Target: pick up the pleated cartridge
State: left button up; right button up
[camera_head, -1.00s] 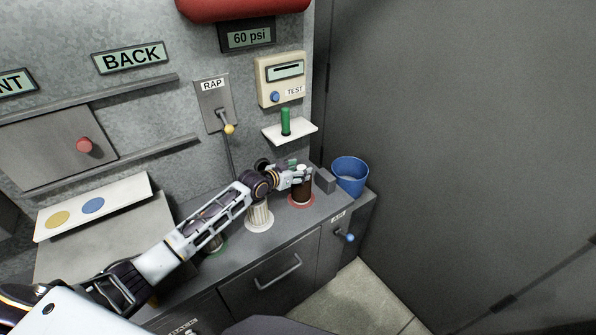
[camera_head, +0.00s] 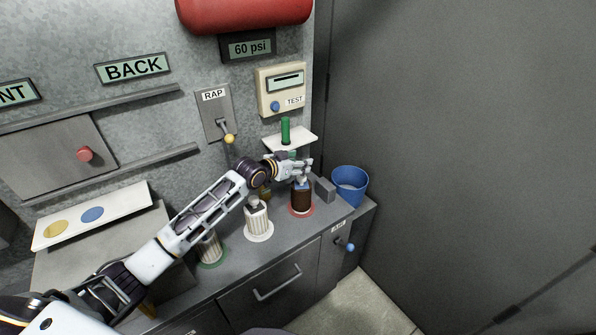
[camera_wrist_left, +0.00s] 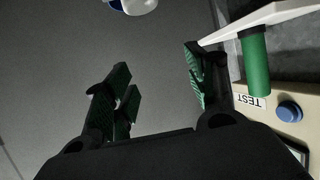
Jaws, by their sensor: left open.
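A pale pleated cartridge (camera_head: 257,220) stands upright on a white ring on the counter. Another pale pleated cartridge (camera_head: 209,248) stands on a green ring to its left, partly hidden by my left arm. A dark brown cartridge (camera_head: 301,199) stands on a red ring to the right. My left gripper (camera_head: 307,167) is just above the brown cartridge's top, open and holding nothing. In the left wrist view its green-padded fingers (camera_wrist_left: 158,88) are spread apart with no cartridge between them. My right gripper is not in view.
A blue bucket (camera_head: 349,186) and a small grey block (camera_head: 325,189) are right of the brown cartridge. A RAP lever (camera_head: 229,138) is on the wall.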

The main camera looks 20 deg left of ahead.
aim_at(209, 248)
jog(key=u, duration=1.5)
